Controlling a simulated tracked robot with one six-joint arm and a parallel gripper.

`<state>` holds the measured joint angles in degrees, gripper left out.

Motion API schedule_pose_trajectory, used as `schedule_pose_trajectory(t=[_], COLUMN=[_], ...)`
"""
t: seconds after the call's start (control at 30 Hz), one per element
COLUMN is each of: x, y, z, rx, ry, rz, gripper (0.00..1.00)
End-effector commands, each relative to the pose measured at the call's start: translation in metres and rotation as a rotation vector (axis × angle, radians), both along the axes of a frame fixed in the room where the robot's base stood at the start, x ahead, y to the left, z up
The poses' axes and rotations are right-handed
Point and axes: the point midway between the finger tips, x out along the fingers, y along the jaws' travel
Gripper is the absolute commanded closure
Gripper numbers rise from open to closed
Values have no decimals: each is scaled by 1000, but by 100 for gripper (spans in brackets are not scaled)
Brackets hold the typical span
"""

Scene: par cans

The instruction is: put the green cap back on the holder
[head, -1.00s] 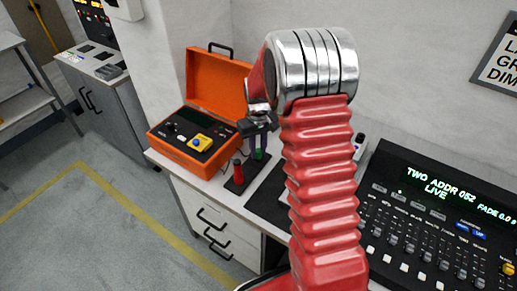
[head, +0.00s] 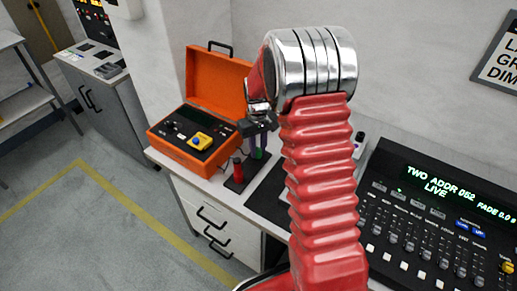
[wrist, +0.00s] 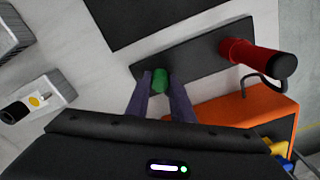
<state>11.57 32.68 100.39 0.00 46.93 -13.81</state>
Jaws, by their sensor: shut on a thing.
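The green cap (wrist: 160,80) shows in the wrist view between the fingertips of my gripper (wrist: 163,92), which is shut on it. In the head view the green cap (head: 258,154) shows low between the fingers of my gripper (head: 258,146), at the back end of the dark holder plate. The holder (wrist: 196,54) is a flat dark plate, and its near end shows in the head view (head: 234,186). The cap is over the end of the plate away from the red cylinder. I cannot tell whether it touches the holder, as its lower end is hidden.
A red cylinder with a black top (head: 238,168) stands on the holder's other end; it also shows in the wrist view (wrist: 250,54). An open orange case (head: 180,152) is just left. A lighting console (head: 440,215) is at the right. A dark mat (head: 268,203) lies beside the holder.

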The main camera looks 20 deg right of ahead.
Motion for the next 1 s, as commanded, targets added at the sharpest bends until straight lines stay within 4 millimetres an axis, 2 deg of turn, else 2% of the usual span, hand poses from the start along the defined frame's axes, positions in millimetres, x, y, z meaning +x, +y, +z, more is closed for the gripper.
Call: schedule_pose_trajectory(t=[0.63,0.67,0.93,1.0], x=[0,0,0,0], y=[0,0,0,0], z=[-5,-5,-5,-5], rx=[0,0,0,0], ry=[0,0,0,0], rz=[0,0,0,0], gripper=[100,77,58,57])
